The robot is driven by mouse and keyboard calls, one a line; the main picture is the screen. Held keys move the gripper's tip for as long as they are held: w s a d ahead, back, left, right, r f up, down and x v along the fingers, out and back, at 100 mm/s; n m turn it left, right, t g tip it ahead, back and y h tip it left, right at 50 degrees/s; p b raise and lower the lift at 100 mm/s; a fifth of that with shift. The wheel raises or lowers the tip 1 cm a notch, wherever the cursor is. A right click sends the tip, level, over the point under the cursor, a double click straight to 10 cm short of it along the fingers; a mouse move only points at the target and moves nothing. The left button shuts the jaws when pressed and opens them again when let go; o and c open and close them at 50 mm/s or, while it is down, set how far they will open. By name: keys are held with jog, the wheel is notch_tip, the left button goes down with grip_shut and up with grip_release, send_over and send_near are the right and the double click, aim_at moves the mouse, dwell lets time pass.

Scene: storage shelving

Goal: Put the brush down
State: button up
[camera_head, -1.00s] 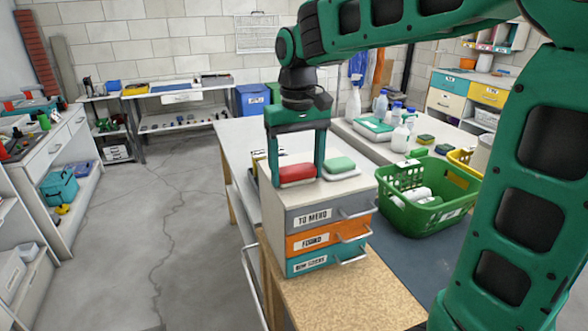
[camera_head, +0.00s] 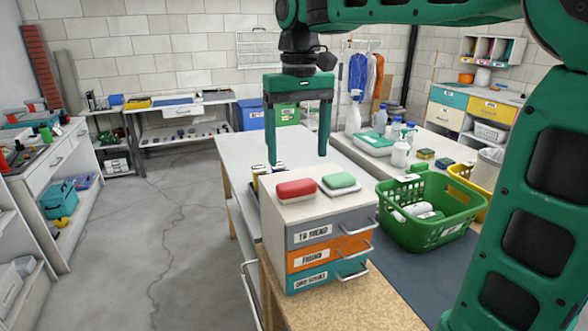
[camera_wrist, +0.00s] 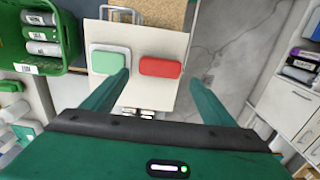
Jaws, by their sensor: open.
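The red brush (camera_head: 296,188) lies flat on the white top of a small drawer unit (camera_head: 345,204), beside a similar green brush (camera_head: 339,181). Which of the two the task means cannot be told from its words, and no bristles show clearly. My gripper (camera_head: 297,158) is open and empty above and slightly behind the red brush, apart from it. In the wrist view the red brush (camera_wrist: 160,67) lies ahead of the spread fingers, and the green brush (camera_wrist: 109,60) is to its left.
The drawer unit has grey, orange and teal drawers with protruding handles. A green basket (camera_head: 430,210) holding several rolled items stands just right of it. Several bottles and a tray (camera_head: 372,144) stand on the bench behind. Open floor (camera_head: 150,230) lies to the left.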

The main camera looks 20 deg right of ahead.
jog(key=shift+r, duration=1.45)
jog(key=s+d+f+m, duration=0.3)
jog(key=s+d+f, duration=0.5)
jog(key=s+f, duration=0.3)
jog(key=s+d+f+m, duration=0.3)
jog(key=s+d+f, duration=0.6)
jog(key=s, duration=0.5)
notch_tip(320, 180, down, 2)
jog(key=shift+f, duration=0.2)
jog(key=shift+w+f, duration=0.2)
jog(key=shift+w, duration=0.35)
